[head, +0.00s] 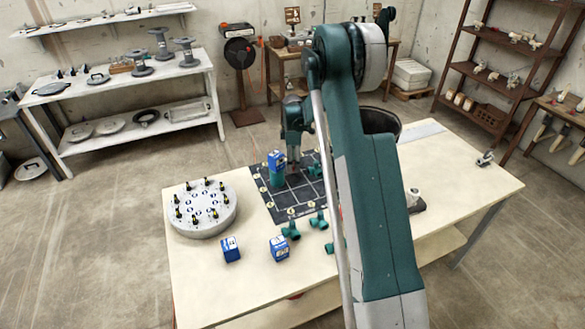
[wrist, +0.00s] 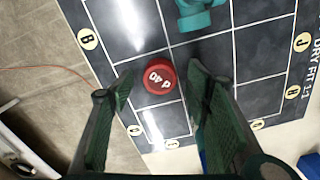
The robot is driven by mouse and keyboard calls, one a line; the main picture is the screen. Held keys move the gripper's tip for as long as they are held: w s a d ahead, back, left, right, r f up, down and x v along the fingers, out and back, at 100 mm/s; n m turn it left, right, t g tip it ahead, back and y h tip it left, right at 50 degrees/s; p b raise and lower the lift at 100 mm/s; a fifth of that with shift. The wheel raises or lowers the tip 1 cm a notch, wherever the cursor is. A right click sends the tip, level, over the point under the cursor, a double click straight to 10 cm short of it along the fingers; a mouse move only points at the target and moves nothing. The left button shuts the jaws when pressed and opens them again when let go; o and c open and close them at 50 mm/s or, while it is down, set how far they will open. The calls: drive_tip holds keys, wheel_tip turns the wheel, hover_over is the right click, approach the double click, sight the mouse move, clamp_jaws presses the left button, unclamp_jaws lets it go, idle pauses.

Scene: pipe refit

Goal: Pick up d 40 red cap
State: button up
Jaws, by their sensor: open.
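The red cap (wrist: 159,77), round with white lettering on top, sits on the dark gridded mat (wrist: 125,48) in the wrist view. My gripper (wrist: 161,71) is open, with one green finger on the left of the cap and one on the right. The cap shows between the fingertips, with a visible gap on each side. I cannot tell how high the fingertips are above the mat. In the head view my gripper (head: 292,166) is over the mat (head: 285,207), and I cannot make out the cap there.
A teal fitting (wrist: 201,14) lies beyond the cap. Other blue boxes (head: 231,249) (head: 279,248), teal fittings (head: 290,231) and a round grey flange (head: 202,210) with studs are on the table (head: 200,290). The table's front left is clear.

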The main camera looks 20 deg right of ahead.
drive_tip(key=shift+f, duration=0.2)
idle(0.4)
drive_tip(key=c, duration=0.8)
drive_tip(key=shift+r, duration=0.1)
drive_tip(key=shift+r+p, duration=0.3)
drive_tip(key=shift+r, duration=4.65)
